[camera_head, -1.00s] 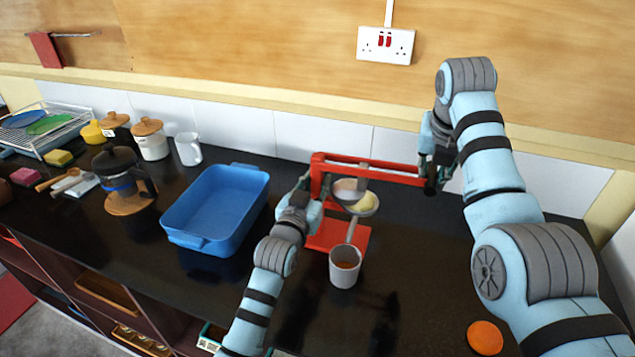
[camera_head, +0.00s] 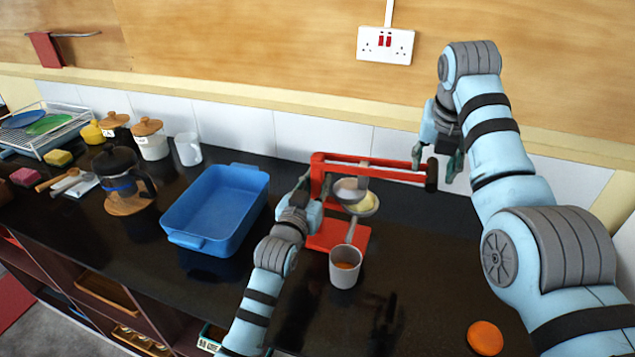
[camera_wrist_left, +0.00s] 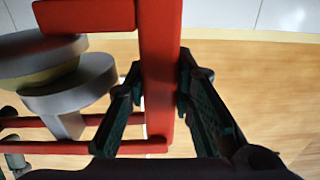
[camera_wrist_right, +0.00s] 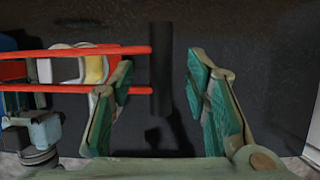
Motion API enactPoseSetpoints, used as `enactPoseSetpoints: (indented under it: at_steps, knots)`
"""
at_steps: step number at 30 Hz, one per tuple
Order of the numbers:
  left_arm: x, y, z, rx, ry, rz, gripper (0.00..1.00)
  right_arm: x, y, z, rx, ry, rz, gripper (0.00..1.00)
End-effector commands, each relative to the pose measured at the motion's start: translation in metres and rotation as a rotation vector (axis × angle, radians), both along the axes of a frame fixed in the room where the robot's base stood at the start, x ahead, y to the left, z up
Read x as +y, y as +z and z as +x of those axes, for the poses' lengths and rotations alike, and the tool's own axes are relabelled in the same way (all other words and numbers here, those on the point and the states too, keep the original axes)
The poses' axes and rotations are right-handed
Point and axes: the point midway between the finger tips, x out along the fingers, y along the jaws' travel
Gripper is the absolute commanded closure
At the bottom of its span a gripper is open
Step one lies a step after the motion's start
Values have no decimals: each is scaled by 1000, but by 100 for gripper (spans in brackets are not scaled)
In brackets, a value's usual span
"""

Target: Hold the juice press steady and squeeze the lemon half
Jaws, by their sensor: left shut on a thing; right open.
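The red juice press (camera_head: 340,236) stands on the dark counter. Its red lever (camera_head: 395,172) reaches right to a black grip (camera_head: 432,174). The yellow lemon half (camera_head: 366,203) sits between the grey press parts; its edge also shows in the left wrist view (camera_wrist_left: 48,76). A grey cup (camera_head: 345,277) with orange-brown contents stands in front of the press base. My left gripper (camera_head: 310,192) is shut on the red upright post (camera_wrist_left: 158,75). My right gripper (camera_head: 440,158) is open at the lever's end, with the black grip between its spread fingers in the right wrist view (camera_wrist_right: 161,70).
A blue tray (camera_head: 185,238) lies left of the press. A coffee press (camera_head: 120,180), jars (camera_head: 150,140) and a white jug (camera_head: 188,149) stand further left. An orange disc (camera_head: 485,337) lies at the front right. The counter right of the cup is mostly clear.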

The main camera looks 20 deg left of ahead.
Motion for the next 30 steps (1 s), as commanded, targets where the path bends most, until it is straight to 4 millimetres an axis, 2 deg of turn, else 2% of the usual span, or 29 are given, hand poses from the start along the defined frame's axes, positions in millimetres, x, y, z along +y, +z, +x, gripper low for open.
enactPoseSetpoints:
  at_steps: [1,5,13,16,20,27,30]
  knots:
    - [0,0,0,-1,0,0,73,0,0,0,0,0,0,57]
    - [0,0,0,0,0,0,54,0,0,0,0,0,-1,57]
    - [0,0,-1,0,0,1,54,0,0,0,0,0,-1,57]
    - [0,-1,-8,1,0,1,54,0,0,0,0,0,-1,57]
    - [0,-1,-37,1,0,1,54,0,0,0,0,0,-1,57]
    - [-1,-1,-101,2,0,-1,54,0,0,0,0,0,-1,57]
    - [-1,-1,-115,2,0,0,54,0,0,0,0,0,-1,57]
